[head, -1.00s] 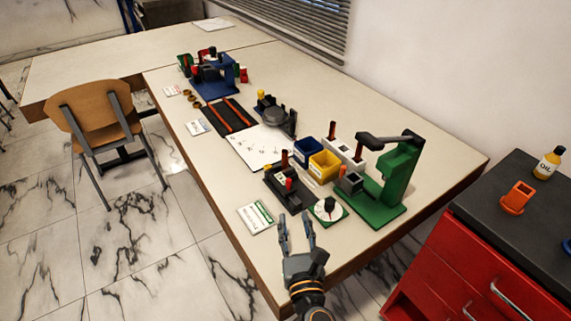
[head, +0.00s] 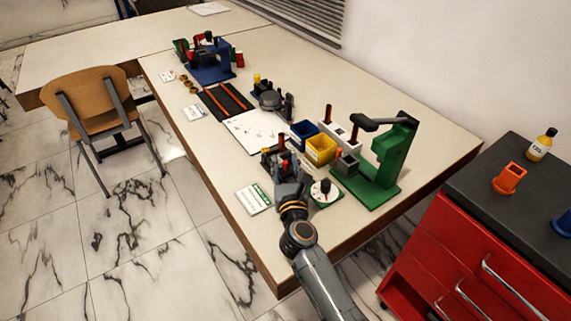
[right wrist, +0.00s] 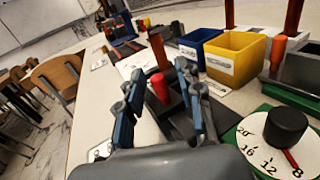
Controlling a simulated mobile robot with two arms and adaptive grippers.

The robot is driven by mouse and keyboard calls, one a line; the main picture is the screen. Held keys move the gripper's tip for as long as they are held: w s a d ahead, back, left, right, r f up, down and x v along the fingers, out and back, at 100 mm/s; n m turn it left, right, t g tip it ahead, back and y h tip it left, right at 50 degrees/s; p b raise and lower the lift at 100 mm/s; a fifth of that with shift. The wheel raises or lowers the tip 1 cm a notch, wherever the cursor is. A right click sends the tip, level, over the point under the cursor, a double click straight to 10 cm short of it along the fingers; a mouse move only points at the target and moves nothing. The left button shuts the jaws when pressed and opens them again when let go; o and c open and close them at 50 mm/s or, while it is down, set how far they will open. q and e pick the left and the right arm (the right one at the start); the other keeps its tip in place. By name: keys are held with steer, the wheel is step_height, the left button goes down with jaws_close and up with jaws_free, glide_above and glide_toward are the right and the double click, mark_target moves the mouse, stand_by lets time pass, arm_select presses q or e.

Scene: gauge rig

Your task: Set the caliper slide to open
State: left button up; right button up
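The caliper appears to be the dark fixture (head: 268,163) near the table's front end, with a red knob and a taller brown-red post. In the right wrist view the dark fixture (right wrist: 176,118) carries the red knob (right wrist: 160,87), and the post (right wrist: 158,52) stands behind it. My right gripper (head: 282,168) is at the fixture's near side and partly hides it. In the right wrist view my right gripper (right wrist: 160,75) has its fingers spread, with the red knob showing between them. Contact with the knob cannot be told. My left gripper is not in view.
A dial (head: 323,193) on a green base lies right of my gripper, with the green press stand (head: 388,165) beyond it. Blue (head: 303,133) and yellow (head: 321,149) bins stand behind the fixture. A green-white card (head: 253,199) lies to the left.

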steer(key=shift+c, duration=0.2)
jaws_close()
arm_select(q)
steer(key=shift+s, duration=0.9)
